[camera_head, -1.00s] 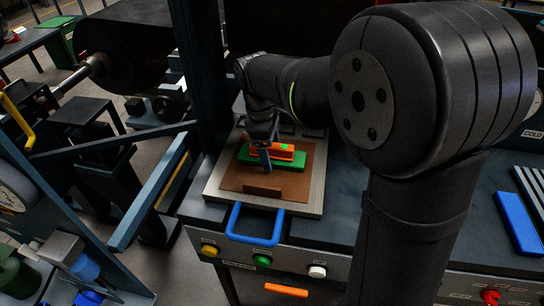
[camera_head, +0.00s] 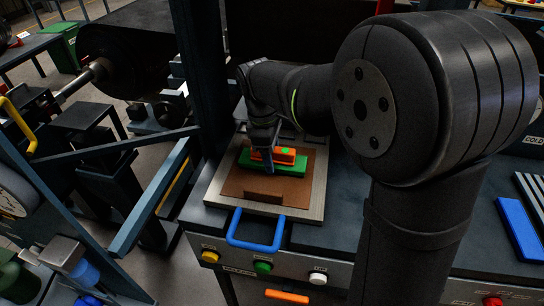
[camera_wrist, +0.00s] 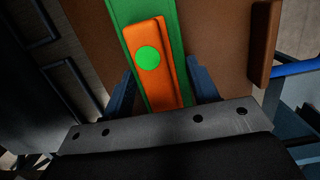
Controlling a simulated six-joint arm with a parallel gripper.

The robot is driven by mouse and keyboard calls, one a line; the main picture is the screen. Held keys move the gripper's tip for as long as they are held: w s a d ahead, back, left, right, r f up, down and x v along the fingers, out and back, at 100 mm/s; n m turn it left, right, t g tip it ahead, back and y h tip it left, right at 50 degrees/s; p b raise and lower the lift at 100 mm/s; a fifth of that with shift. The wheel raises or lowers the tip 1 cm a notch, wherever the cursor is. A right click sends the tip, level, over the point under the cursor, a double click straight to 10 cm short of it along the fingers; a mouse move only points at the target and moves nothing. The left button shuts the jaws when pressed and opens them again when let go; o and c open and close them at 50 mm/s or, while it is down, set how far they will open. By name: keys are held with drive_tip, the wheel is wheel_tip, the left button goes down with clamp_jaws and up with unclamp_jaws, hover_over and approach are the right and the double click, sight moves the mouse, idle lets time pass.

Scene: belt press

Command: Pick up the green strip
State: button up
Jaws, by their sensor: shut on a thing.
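The green strip (camera_head: 292,170) lies level over the brown sheet on the press plate in the head view; I cannot tell whether it touches the sheet. It also shows in the wrist view (camera_wrist: 124,14), running up out of the picture. An orange block (camera_head: 263,154) with a green dot on top lies along it; in the wrist view the block (camera_wrist: 167,80) sits slightly askew. My gripper (camera_wrist: 163,95) has its dark blue fingers on both long sides of the strip and is shut on it. The palm plate hides the strip's near end.
The brown sheet (camera_head: 285,190) with a raised brown tab lies on a pale plate (camera_head: 312,205). A blue handle (camera_head: 257,242) sticks out in front, above a button panel. A dark blue post (camera_head: 204,80) stands close on the left. My arm blocks the right middle.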

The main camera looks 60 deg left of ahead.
drive_tip(key=shift+r, duration=0.5)
wheel_tip(320, 180, up, 3)
drive_tip(key=shift+f, duration=0.2)
drive_tip(key=w+d+r, duration=0.7)
drive_tip(key=d, duration=0.1)
drive_tip(key=shift+w+d, duration=0.4)
